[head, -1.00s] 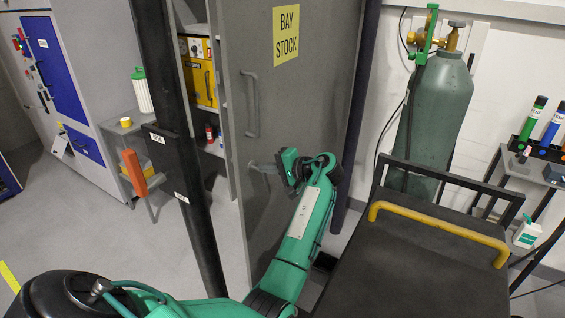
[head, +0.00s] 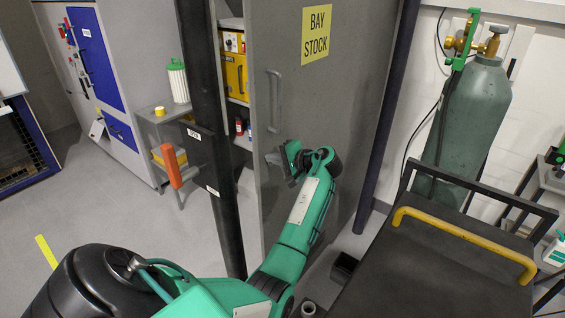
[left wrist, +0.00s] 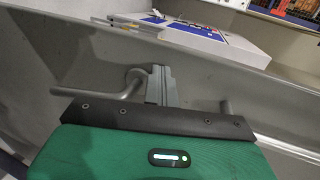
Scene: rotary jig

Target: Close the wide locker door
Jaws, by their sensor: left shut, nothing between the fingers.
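The wide locker door (head: 330,110) is a tall grey panel with a yellow "BAY STOCK" sign (head: 316,33). It stands ajar, with shelves showing past its left edge. A vertical pull handle (head: 274,100) is on its face. My left gripper (head: 284,160) is below the pull handle, close to the door face, beside a grey lever (head: 271,158) that it partly hides. My right gripper is out of view.
A dark post (head: 205,120) with an orange handle (head: 172,166) stands left of the opening. A yellow case (head: 236,75) sits on the locker shelf. A dark cart (head: 440,255) with a yellow bar and a green gas cylinder (head: 466,120) stand at the right. Floor at left is clear.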

